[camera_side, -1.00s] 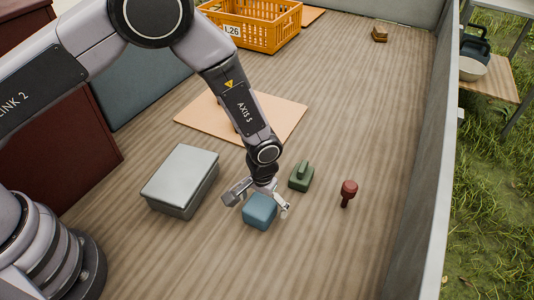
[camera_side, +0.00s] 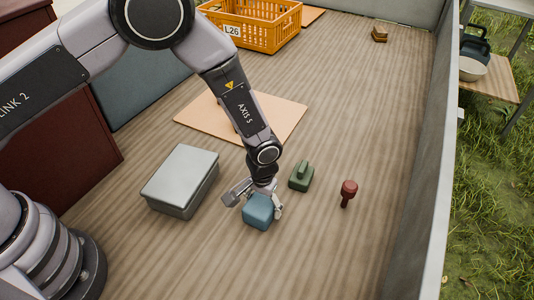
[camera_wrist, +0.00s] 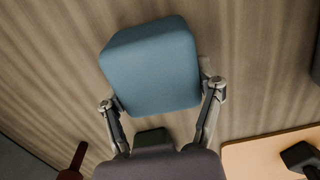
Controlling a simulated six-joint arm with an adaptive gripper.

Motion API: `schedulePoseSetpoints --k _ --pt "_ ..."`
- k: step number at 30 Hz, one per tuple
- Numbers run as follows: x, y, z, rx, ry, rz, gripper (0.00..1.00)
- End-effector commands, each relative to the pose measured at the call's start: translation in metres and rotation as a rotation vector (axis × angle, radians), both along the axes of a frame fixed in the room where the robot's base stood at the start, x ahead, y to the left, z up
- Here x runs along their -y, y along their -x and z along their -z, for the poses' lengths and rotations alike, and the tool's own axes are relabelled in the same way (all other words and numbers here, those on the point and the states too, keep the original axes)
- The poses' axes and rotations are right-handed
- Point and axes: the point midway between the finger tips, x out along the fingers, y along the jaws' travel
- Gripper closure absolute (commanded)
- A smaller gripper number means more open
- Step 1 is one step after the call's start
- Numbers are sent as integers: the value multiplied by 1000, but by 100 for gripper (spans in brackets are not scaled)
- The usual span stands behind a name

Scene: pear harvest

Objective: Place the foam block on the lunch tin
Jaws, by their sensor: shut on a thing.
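The foam block (camera_side: 258,212) is a blue, soft-edged cube at the middle front of the floor in the side view. My gripper (camera_side: 257,203) is over it with one finger on each side, shut on it. In the wrist view the foam block (camera_wrist: 152,66) sits between the two fingers (camera_wrist: 160,95). Whether its underside touches the floor is hard to tell. The lunch tin (camera_side: 181,180) is a grey-green lidded box standing left of my gripper. Its lid is flat and bare.
A green block with a handle (camera_side: 301,177) stands just right of and behind my gripper. A dark red knobbed object (camera_side: 348,192) is farther right. A tan board (camera_side: 283,112) lies behind. An orange crate (camera_side: 262,28) is at the back. A wall (camera_side: 428,160) bounds the right side.

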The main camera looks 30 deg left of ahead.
Motion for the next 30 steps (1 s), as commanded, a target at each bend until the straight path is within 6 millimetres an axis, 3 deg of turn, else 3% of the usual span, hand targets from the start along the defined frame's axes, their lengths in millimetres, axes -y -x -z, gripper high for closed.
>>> schedulePoseSetpoints --k 8,16,24,30 --pt "1 -1 -30 3 2 0 69" --pt "-32 41 -93 2 1 0 69" --pt "-71 90 -119 0 0 0 69" --pt "-89 101 -129 1 1 -3 69"
